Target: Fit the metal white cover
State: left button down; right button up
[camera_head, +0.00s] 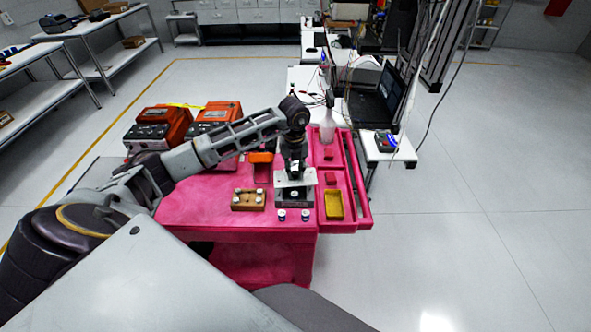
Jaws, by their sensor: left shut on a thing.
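My left arm reaches in from the left, and its gripper (294,168) points down over the pink workbench. The gripper is shut on the metal white cover (308,178), a light grey-white piece. The cover is at a dark fixture (294,199) near the bench's front edge; whether it is seated on it or just above it I cannot tell. The fingers hide part of the cover. My right gripper is not in view.
The pink bench (190,208) also holds a brown block (248,206) with several light pegs, two small white-and-blue parts (281,215), an orange bin (261,158) and a yellow tray (334,205). Orange-and-black machines (215,117) stand at the back left; a clear bottle (328,126) stands behind.

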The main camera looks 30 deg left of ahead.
pick_arm(q)
jog(key=shift+d, duration=0.1)
jog(key=shift+m, duration=0.4)
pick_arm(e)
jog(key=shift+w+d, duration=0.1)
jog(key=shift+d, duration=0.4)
pick_arm(q)
jog(key=shift+s+a, duration=0.1)
jog(key=shift+a, duration=0.1)
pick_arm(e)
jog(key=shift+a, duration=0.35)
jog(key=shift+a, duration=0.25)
pick_arm(q)
jog(key=shift+f, duration=0.2)
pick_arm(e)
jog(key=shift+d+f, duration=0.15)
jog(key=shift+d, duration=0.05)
